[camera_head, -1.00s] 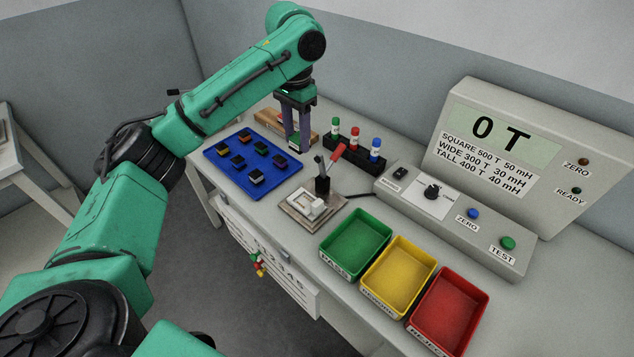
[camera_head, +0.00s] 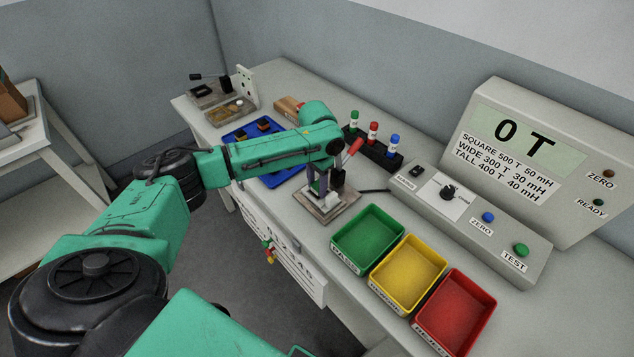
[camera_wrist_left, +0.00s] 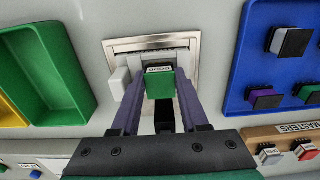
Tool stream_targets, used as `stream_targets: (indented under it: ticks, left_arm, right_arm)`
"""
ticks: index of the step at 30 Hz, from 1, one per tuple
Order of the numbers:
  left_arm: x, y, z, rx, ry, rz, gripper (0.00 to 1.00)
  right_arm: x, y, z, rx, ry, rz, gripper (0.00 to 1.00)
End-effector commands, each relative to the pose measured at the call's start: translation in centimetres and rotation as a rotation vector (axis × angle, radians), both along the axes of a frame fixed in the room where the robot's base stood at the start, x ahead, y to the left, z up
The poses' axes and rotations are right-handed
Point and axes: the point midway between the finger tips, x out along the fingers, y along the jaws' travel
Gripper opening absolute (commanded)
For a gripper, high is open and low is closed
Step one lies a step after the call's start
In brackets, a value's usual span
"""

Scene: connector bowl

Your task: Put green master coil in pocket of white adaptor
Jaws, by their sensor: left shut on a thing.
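My left gripper (camera_head: 322,186) points down over the metal test fixture (camera_head: 340,211). In the left wrist view its purple fingers (camera_wrist_left: 160,88) are shut on the green master coil (camera_wrist_left: 161,86), a green block with a dark top and a label. The white adaptor (camera_wrist_left: 118,84) shows beside the coil on the fixture plate and is partly hidden by the coil and a finger. I cannot tell whether the coil touches the adaptor or its pocket. In the head view the gripper hides most of the adaptor. My right gripper is not in view.
A red-handled lever (camera_head: 355,147) stands close behind the gripper. Green (camera_head: 366,262), yellow (camera_head: 430,264) and red (camera_head: 487,296) bins lie to the right. The blue tray (camera_wrist_left: 238,98) with several coils and the wooden masters rack (camera_wrist_left: 262,135) are near the fixture.

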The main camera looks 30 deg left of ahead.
Motion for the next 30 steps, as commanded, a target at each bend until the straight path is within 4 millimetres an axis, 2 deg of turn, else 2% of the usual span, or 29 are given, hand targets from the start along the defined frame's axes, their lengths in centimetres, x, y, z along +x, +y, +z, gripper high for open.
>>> stream_targets:
  ticks: [6, 7, 8, 17, 20, 23, 30]
  left_arm:
    - [0.0, 0.0, 0.0, 0.000, 0.000, 0.000, 0.00]
    - [0.0, 0.0, -0.1, 0.000, 0.000, 0.000, 0.48]
    - [0.0, 0.0, -0.1, 0.000, 0.000, 0.000, 0.56]
    - [0.0, 0.0, 0.0, 0.001, 0.000, 0.000, 0.56]
    - [0.1, 0.0, 0.8, -0.001, -0.002, -0.001, 0.56]
    - [0.1, 0.0, 2.7, 0.000, -0.004, -0.001, 0.56]
    - [0.1, 0.0, 9.2, -0.001, -0.004, 0.000, 0.56]
  right_arm:
    - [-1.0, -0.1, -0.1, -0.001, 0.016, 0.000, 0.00]
    - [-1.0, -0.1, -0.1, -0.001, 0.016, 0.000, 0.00]
    - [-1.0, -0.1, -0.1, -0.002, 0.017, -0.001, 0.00]
    - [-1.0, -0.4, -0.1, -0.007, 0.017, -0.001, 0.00]
    - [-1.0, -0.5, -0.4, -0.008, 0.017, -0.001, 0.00]
    - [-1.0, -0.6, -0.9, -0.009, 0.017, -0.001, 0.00]
    - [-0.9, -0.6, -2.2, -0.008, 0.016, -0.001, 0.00]
